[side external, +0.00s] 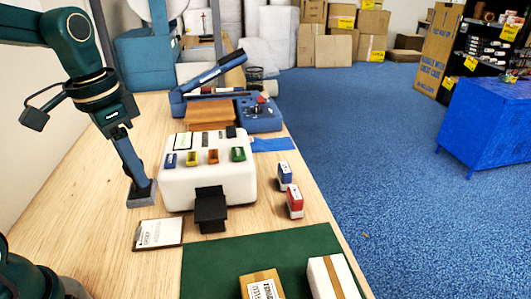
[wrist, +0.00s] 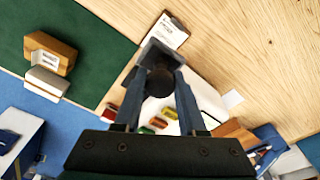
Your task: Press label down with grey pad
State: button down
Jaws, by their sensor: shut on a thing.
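My gripper (side external: 136,177) is shut on the grey pad (side external: 141,196). The pad is at the left of the white block, above the wooden bench, with the gripper tilted. In the wrist view my gripper (wrist: 160,80) has its two fingers around the dark pad (wrist: 162,55). A white label (side external: 263,290) with dark print lies on a brown carton (side external: 246,281), at the bottom of the side view on the green mat. The carton also shows in the wrist view (wrist: 64,46), well apart from my gripper. The gap between pad and bench is unclear.
A clipboard (side external: 150,246) lies just in front of the pad. The white block (side external: 215,188) holds several coloured pieces. Red (side external: 295,203) and blue (side external: 285,177) stamps stand to its right. A white taped carton (side external: 325,272) is on the green mat (side external: 210,262).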

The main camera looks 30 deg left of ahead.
jog(key=c, duration=1.5)
grip_release()
grip_shut()
jog(key=shift+m, duration=0.3)
jog(key=w+d+r+m, duration=0.2)
jog(key=w+d+m, duration=0.1)
jog(key=m, duration=0.2)
jog(key=m+g+h, duration=0.1)
jog(key=m+g, duration=0.1)
jog(key=m, duration=1)
send_over(261, 283)
jog(key=shift+f, duration=3.75)
